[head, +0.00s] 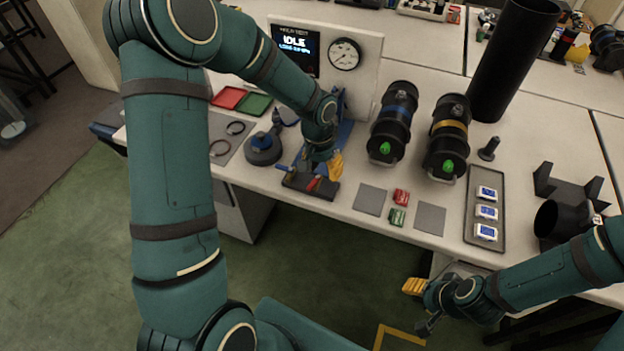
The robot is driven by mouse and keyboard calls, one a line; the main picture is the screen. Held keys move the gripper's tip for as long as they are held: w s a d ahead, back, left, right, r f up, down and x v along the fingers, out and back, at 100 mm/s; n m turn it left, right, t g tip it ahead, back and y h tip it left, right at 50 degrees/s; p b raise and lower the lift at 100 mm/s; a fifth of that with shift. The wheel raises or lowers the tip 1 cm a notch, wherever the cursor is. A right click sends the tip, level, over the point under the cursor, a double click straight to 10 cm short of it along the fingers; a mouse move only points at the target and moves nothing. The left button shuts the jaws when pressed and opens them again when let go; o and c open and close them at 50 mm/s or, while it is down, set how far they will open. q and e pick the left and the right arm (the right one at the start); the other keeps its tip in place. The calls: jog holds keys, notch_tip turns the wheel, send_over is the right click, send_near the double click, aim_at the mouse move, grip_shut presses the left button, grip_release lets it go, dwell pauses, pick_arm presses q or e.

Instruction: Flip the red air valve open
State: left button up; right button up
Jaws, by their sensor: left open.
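The red air valve (314,185) is a small red lever on a dark valve block (325,190) near the table's front edge. A blue lever (285,169) sits at the block's left end. My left gripper (323,168) is open, pointing down just above the red lever. One yellow fingertip shows at its right; the other finger is partly hidden. I cannot tell whether it touches the lever. My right gripper (421,304) is low at the right, in front of the table edge, with its fingers apart and nothing between them.
A panel with an "IDLE" screen (295,50) and a round gauge (345,54) stands behind. Two black cylinders, blue-banded (394,118) and yellow-banded (447,132), lie to the right. Red (401,197) and green (397,217) blocks, grey pads and a tray (470,206) line the front.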

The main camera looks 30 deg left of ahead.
aim_at(312, 185)
pick_arm(q)
jog(key=w+a+r+y, duration=0.1)
jog(key=a+r, duration=0.3)
notch_tip(312, 185, down, 14)
jog(key=shift+w+r+b, duration=0.1)
jog(key=shift+b, duration=0.55)
jog(key=shift+d, duration=0.1)
grip_shut()
